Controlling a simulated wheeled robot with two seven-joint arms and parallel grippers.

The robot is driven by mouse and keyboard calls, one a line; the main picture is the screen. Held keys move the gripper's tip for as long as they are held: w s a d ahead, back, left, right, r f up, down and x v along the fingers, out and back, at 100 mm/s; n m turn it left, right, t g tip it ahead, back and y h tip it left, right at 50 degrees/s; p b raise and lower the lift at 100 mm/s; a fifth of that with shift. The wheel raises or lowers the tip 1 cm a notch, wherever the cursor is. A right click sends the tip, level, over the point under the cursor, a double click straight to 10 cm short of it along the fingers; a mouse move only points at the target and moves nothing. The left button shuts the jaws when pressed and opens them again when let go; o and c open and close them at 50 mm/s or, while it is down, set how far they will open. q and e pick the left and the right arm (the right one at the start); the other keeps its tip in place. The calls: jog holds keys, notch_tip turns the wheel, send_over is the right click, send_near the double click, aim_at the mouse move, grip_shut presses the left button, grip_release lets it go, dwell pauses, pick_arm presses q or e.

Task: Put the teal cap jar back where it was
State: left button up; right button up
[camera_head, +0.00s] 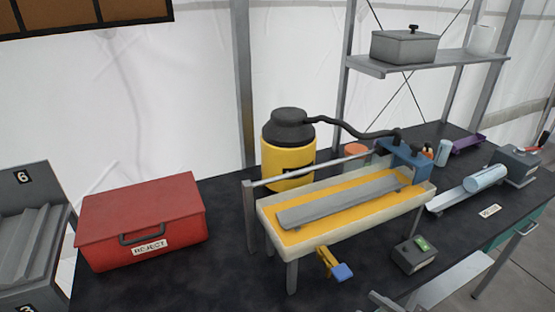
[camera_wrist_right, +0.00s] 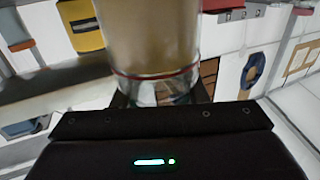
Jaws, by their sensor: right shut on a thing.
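In the right wrist view, my right gripper (camera_wrist_right: 160,98) is shut on a clear jar (camera_wrist_right: 150,40) with tan contents and a thin red ring near its end. The jar's far end is cut off by the top of the picture, so I cannot see a teal cap on it. The jar does not show in the head view. My left gripper is not in view.
The dark table holds a red REJECT box (camera_head: 142,222), a yellow canister (camera_head: 288,165) with a black hose, a long orange-lined trough (camera_head: 262,222), and a small grey box (camera_head: 414,256) with a green switch. A shelf (camera_head: 430,62) stands behind. Bare tabletop shows at front centre.

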jog(key=shift+w+a+r+m+t+h, duration=0.1)
jog(key=shift+a+r+m+t+h, duration=0.55)
jog(key=shift+m+h, duration=1)
jog(key=shift+w+a+r+m+t+h, duration=0.1)
jog(key=shift+a+r+m+t+h, duration=0.6)
jog(key=shift+h, duration=1.6)
jog(key=shift+w+a+r+m+t+h, duration=0.2)
jog(key=shift+m+t+h, duration=0.65)
jog(key=shift+m+h, duration=1)
jog(key=shift+s, duration=0.1)
jog(key=d+f+n+g+y, duration=0.1)
jog(key=d+n+g+y, duration=0.1)
jog(key=n+y, duration=0.1)
jog(key=s+d+n+g+y, duration=0.1)
jog(key=d+n+g+y, duration=0.2)
jog(key=y, duration=0.3)
jog(key=s+d+f+n+g+y, duration=0.1)
jog(key=d+n+g+y, duration=0.1)
jog(key=n+y, duration=0.3)
jog(key=shift+s+d+f, duration=0.2)
jog(key=shift+s+f, duration=0.05)
jog(key=shift+f, duration=0.05)
